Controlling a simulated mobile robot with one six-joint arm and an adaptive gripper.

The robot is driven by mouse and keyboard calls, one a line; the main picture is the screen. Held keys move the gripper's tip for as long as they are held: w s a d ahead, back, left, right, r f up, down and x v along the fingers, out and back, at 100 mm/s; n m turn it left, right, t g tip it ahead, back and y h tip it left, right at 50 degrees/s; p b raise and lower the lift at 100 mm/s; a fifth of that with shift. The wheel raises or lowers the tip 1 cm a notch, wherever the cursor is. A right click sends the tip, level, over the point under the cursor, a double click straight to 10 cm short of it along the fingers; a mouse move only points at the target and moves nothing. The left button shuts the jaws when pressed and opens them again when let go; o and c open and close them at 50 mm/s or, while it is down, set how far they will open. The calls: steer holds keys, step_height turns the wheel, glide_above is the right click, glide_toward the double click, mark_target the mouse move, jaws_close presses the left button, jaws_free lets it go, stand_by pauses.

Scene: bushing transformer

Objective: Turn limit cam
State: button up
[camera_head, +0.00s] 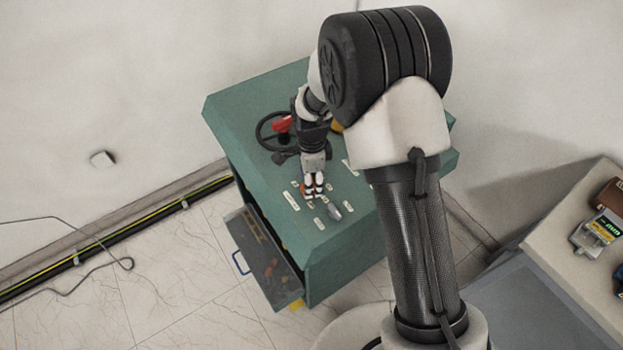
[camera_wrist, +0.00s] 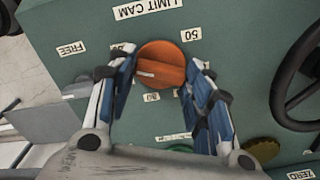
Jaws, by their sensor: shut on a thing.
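The limit cam knob (camera_wrist: 160,62) is a round orange knob on the green panel, below the "LIMIT CAM" label (camera_wrist: 148,8) in the wrist view. A pale line marks its face, with the "50" label (camera_wrist: 190,34) at its upper right and another number label just below. My gripper (camera_wrist: 162,72) has one blue-padded finger on each side of the knob and is shut on it. In the head view, my gripper (camera_head: 313,194) points down at the panel top, and only a bit of orange shows beside the fingers.
A black handwheel (camera_head: 272,131) and a red part (camera_head: 282,124) are behind my gripper. A grey knob (camera_head: 335,212) is at its lower right. An olive knob (camera_wrist: 262,149) is near my right finger. A side table (camera_head: 560,240) stands right.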

steer(key=n, duration=0.5)
steer(key=shift+n, duration=0.3)
steer(key=n, duration=1.3)
steer(key=shift+n, duration=0.3)
steer(key=n, duration=1.3)
steer(key=shift+n, duration=0.3)
steer(key=n, duration=0.4)
steer(key=shift+n, duration=0.4)
